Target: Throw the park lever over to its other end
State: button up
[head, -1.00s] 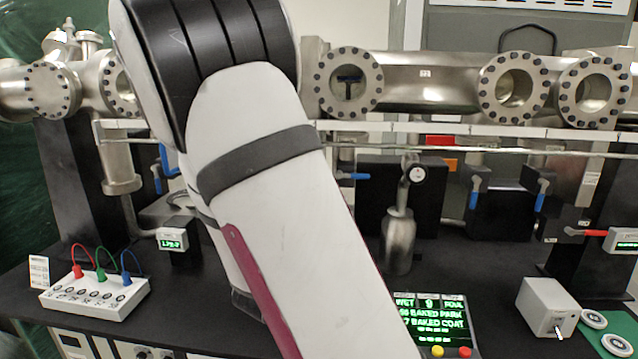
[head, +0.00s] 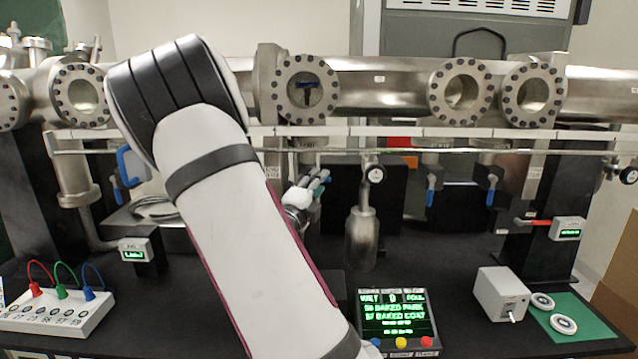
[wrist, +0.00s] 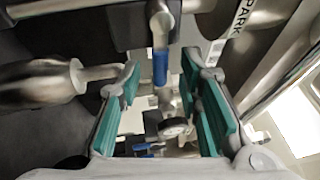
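The park lever (wrist: 160,67) shows in the wrist view as a blue grip hanging from a metal pivot, beside a white label reading PARK (wrist: 238,22). My gripper (wrist: 168,80) is open, its teal-padded fingers on either side of the blue grip. A gap shows on both sides, so I see no clamping. In the head view my gripper (head: 308,190) is beyond my arm, in front of the dark blocks under the steel pipe. There it largely covers the lever, and I cannot make out its position.
A metal cylinder (head: 360,240) with a gauge (head: 375,173) above stands right of my gripper. Other blue levers (head: 431,190) hang farther right. A thin rail (head: 420,151) runs above. A green-lit display (head: 397,312) sits on the black bench in front.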

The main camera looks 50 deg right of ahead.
jog(key=shift+w+d, duration=0.1)
jog(key=shift+d, duration=0.1)
grip_shut()
